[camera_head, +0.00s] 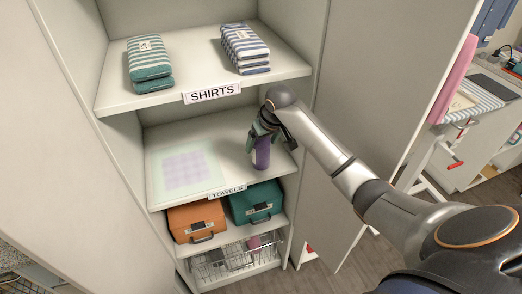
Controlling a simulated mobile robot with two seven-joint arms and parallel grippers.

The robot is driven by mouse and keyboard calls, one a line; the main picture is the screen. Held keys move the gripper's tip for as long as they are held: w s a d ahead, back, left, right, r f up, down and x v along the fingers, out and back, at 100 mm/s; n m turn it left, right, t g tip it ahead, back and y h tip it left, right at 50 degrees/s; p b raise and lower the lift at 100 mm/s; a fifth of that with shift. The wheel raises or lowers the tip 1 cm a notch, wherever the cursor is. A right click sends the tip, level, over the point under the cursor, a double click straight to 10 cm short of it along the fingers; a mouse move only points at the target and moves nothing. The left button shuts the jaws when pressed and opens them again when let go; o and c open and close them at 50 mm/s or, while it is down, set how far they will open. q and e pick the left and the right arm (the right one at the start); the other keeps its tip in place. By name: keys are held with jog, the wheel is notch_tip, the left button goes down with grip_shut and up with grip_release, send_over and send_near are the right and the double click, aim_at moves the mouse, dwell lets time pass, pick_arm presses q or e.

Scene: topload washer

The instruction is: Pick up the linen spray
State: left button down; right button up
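The linen spray appears to be the purple bottle (262,155) standing upright on the middle shelf, near its front right part. My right gripper (270,142) reaches in from the right and is over the bottle's upper part, with its fingers spread to either side. The right finger stands apart from the bottle; the left finger is close to it, and I cannot tell whether it touches. The bottle's top is hidden by the gripper. My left gripper is not in view.
The middle shelf (215,130) holds a pale checked mat (184,170) at left. Folded striped shirts (150,65) lie on the shelf above. An orange case (197,220), a green case (256,203) and a wire basket (225,262) sit below. Cabinet walls flank the shelves closely.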

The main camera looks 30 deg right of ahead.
jog(key=c, duration=1.3)
grip_shut()
jog(key=shift+r, duration=0.1)
